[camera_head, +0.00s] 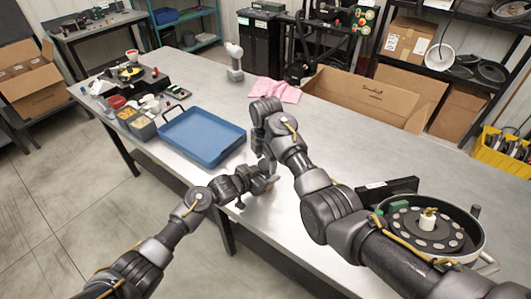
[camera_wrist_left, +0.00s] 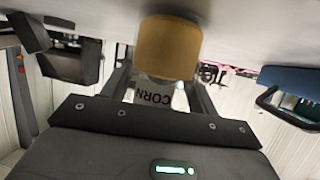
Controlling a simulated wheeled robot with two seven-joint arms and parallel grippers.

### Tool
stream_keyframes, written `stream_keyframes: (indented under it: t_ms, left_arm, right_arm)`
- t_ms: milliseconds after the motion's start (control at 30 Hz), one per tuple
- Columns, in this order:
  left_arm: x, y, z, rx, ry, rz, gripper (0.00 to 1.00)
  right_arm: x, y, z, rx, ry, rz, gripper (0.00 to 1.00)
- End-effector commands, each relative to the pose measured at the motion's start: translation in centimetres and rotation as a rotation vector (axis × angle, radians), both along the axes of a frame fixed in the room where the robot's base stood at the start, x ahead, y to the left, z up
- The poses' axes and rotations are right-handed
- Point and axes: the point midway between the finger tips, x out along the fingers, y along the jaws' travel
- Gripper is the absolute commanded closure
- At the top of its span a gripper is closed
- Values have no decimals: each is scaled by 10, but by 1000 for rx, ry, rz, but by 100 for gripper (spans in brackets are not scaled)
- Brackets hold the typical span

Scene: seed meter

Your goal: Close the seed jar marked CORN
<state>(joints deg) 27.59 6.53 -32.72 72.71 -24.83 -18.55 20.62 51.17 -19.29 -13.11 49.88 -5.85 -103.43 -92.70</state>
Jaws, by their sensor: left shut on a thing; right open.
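The seed jar marked CORN (camera_wrist_left: 154,96) is between the two fingers of my left gripper (camera_wrist_left: 160,84) in the left wrist view. Its label reads upside down there, and a tan, rounded part (camera_wrist_left: 169,48) shows beyond it. My left gripper is shut on the jar, low over the table near its front edge. In the head view the left gripper (camera_head: 267,182) hides most of the jar. My right gripper (camera_head: 264,164) is open, pointing down close beside the left one. I cannot tell whether a lid is on the jar or in the right gripper.
A blue tray (camera_head: 203,137) lies left of the grippers on the metal table (camera_head: 215,88). Bins (camera_head: 143,127) and small parts stand farther left. A pink cloth (camera_head: 275,90) and a cardboard box (camera_head: 365,100) are behind. A round seed-plate unit (camera_head: 428,228) stands right, near my right arm.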

Motion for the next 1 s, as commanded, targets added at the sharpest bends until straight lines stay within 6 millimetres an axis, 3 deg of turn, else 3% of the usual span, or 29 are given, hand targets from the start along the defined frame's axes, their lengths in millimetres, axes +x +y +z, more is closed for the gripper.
stream_keyframes:
  t_ms: [367, 700, 867, 1000]
  left_arm:
    - [-1, 1, -4, 5, 5, -1, 100]
    - [-1, 1, -3, 4, 6, 0, 100]
    - [-1, 1, -3, 4, 6, 0, 100]
    - [-1, 1, -3, 4, 6, 0, 100]
  right_arm:
    - [0, 0, -5, -1, 0, 0, 33]
    - [0, 0, -5, -1, 1, 0, 78]
    - [0, 0, -5, -1, 1, -72, 78]
    - [0, 0, -5, 0, 1, -342, 78]
